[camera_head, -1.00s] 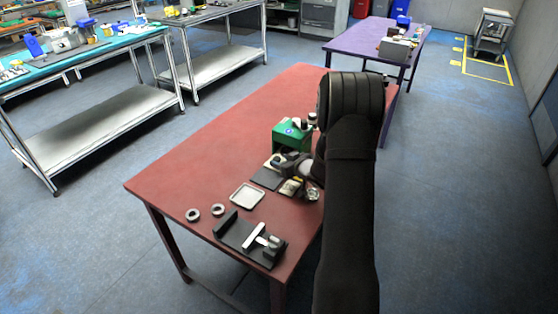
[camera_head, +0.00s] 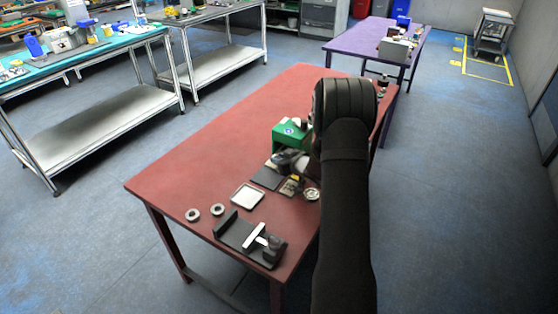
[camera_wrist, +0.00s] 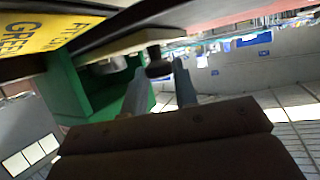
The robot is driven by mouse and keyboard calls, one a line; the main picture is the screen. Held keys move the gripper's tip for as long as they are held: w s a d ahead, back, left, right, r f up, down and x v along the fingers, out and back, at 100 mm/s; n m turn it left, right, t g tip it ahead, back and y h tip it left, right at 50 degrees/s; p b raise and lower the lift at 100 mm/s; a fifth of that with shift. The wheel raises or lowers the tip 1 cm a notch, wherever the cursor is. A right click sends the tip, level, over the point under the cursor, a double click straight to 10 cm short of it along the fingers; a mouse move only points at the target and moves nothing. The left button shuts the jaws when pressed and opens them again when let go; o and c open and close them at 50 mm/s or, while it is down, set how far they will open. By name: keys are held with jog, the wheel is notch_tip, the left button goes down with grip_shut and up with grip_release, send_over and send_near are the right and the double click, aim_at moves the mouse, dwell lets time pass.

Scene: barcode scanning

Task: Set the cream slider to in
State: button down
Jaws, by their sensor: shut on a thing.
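In the wrist view a cream slider plate (camera_wrist: 122,46) juts out under a dark-edged panel, with a dark knob (camera_wrist: 154,52) at its end. The fingertips of my gripper (camera_wrist: 160,76) stand on either side of this knob and are shut on it. In the head view my gripper (camera_head: 290,160) is low over the red table, just in front of the green box (camera_head: 285,139). There my wrist and arm hide most of the slider, so how far it is in cannot be told.
The green box also shows in the wrist view (camera_wrist: 78,92), near a yellow lettered panel (camera_wrist: 45,32). On the red table (camera_head: 190,160) lie a white tray (camera_head: 247,195), two rings (camera_head: 193,215) and a black fixture (camera_head: 240,235). The table's left part is clear.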

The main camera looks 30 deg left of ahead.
jog(key=shift+w, duration=1.2)
jog(key=shift+w+r, duration=0.15)
jog(key=shift+w, duration=0.1)
jog(key=c, duration=1.1)
grip_release()
jog(key=shift+c, duration=0.2)
